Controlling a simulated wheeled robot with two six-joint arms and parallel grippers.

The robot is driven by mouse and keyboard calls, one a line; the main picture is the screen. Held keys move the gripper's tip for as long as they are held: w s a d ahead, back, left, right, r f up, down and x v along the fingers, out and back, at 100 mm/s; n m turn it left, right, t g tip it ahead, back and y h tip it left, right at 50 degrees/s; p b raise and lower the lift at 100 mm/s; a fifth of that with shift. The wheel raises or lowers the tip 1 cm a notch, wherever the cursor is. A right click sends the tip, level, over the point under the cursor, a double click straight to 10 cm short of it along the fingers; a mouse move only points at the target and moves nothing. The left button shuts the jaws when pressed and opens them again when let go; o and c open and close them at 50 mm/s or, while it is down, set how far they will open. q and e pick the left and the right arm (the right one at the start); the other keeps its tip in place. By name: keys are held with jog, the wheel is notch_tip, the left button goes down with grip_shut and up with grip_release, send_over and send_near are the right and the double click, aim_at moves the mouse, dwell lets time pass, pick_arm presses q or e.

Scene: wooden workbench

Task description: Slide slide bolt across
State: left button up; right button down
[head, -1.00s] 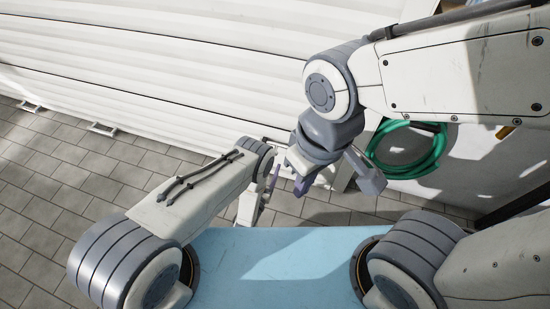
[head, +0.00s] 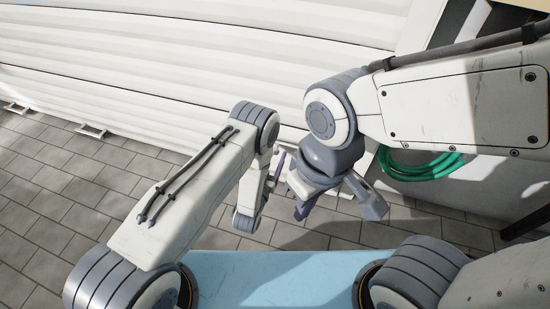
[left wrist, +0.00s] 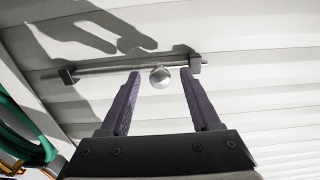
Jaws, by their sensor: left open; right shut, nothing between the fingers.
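The slide bolt (left wrist: 110,69) shows in the left wrist view as a thin grey rod across the ribbed white door, with a dark bracket near each end. Its round silver knob (left wrist: 160,77) sticks out between my left fingertips. My left gripper (left wrist: 161,72) is open, one purple finger on each side of the knob. I see no clear contact; the exact depth is hard to tell. In the head view, my left gripper (head: 277,161) is partly hidden by my own arm, and the bolt cannot be made out.
The ribbed white door (head: 150,75) fills the back. A coiled green hose (head: 420,168) hangs at the right on a pale wall, behind my right arm; it also shows in the left wrist view (left wrist: 22,135). Grey paving (head: 60,205) is open at the left.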

pick_arm(q)
jog(key=shift+x, duration=1)
jog(key=shift+r, duration=0.1)
grip_shut()
dwell(0.7)
